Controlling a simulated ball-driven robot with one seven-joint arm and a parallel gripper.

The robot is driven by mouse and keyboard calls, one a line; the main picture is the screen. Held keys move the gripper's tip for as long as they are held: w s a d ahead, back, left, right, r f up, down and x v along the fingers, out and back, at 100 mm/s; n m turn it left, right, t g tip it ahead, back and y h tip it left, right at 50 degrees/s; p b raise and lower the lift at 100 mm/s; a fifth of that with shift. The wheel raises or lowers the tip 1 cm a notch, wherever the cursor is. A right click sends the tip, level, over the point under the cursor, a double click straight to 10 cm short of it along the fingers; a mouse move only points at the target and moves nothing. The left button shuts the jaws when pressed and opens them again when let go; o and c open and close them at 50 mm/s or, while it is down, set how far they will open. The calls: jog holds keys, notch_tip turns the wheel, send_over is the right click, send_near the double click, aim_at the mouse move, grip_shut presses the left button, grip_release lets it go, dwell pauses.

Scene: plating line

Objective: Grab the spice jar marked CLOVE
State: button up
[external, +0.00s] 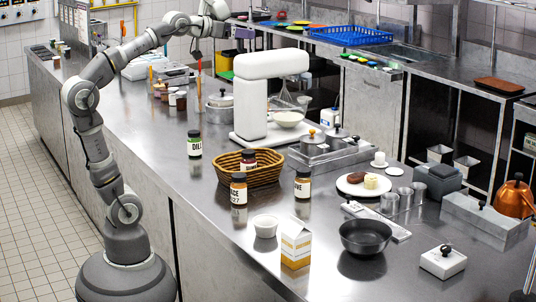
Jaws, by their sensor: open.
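Several spice jars with dark lids stand on the steel counter. A jar marked DILL (194,146) stands left of the basket. A brown-labelled jar ending in "ACE" (239,190) stands at the basket's front. Another jar (248,161) with a red label sits in the basket, partly hidden. My gripper (243,33) is at the top of the picture, open, far behind and above the jars; its fingertips are too small to make out clearly.
The wicker basket (270,179) borders the jars. A white stand mixer (270,85) rises behind them. A white bowl (265,226), a carton (296,245) and a dark bowl (364,237) stand in front.

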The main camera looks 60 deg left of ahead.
jog(key=n+g+h+p, duration=0.3)
jog(key=n+g+p, duration=1)
jog(key=n, duration=1.3)
send_over(305, 178)
jog(key=a, duration=0.4)
jog(key=f, duration=4.2)
jog(key=shift+s+d+f, duration=0.1)
jog(key=shift+d+f, duration=0.1)
jog(key=shift+d, duration=0.05)
jog(key=b+x, duration=0.3)
jog(key=x, duration=0.5)
jog(key=shift+f+b, duration=0.1)
jog(key=shift+b, duration=0.3)
jog(key=shift+s+a, duration=0.1)
jog(key=shift+c, duration=0.7)
jog(key=c, duration=1.1)
